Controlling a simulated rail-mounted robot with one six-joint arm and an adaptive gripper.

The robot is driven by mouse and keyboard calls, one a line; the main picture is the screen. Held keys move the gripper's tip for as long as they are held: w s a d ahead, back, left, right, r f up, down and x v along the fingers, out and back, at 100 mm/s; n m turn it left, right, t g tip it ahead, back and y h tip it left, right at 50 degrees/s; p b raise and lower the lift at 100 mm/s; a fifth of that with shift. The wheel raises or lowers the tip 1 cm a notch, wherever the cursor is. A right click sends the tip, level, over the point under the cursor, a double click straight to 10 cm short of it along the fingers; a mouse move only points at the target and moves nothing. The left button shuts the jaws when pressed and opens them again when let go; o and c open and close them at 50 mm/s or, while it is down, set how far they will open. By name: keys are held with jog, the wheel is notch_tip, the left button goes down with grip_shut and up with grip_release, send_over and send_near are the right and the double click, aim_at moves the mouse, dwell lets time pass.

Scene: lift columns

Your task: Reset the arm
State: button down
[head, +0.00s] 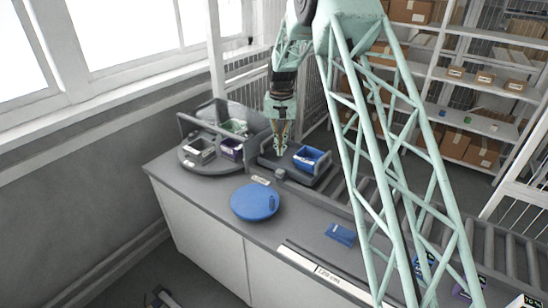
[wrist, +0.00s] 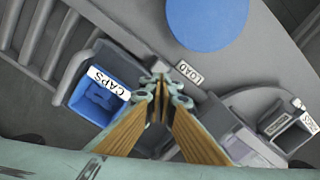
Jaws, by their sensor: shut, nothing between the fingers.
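My gripper (head: 281,148) hangs pointing down from my pale green lattice arm, above the back of the grey counter (head: 218,250). It is shut and holds nothing. In the wrist view its fingertips (wrist: 160,85) meet in the middle, with tan pads along the fingers. A blue bin labelled CAPS (wrist: 95,98) is beside the fingers there, and the blue bin (head: 310,157) shows right of my gripper in the head view. A blue round disc (head: 254,202) lies on the counter in front, with a LOAD label (wrist: 188,72) near it.
A round grey turntable (head: 188,163) with several small bins and a clear panel stands left of my gripper. A blue flat piece (head: 341,234) lies on the counter to the right. A roller conveyor (head: 510,258) and shelves with boxes (head: 480,80) are at the right.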

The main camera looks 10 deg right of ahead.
jog(key=s+r+t+b, duration=0.1)
jog(key=s+r, duration=0.5)
jog(key=r, duration=0.2)
jog(key=s+r+b, duration=0.2)
jog(key=s+r, duration=0.5)
jog(key=r, duration=0.2)
jog(key=s+r+n+t+b, duration=0.1)
jog(key=s+r, duration=0.4)
jog(key=s, duration=0.4)
jog(key=s+r+n+b, duration=0.1)
jog(key=s+r, duration=0.4)
jog(key=s, duration=0.3)
jog(key=s+f+t+b, duration=0.1)
jog(key=s+b, duration=0.1)
jog(key=s, duration=1.6)
jog(key=s+f+n+t+b, duration=0.1)
jog(key=s+f+b, duration=0.1)
jog(key=s, duration=1.6)
jog(key=shift+s+f+b, duration=0.2)
jog(key=shift+s+b, duration=0.1)
jog(key=shift+s, duration=0.05)
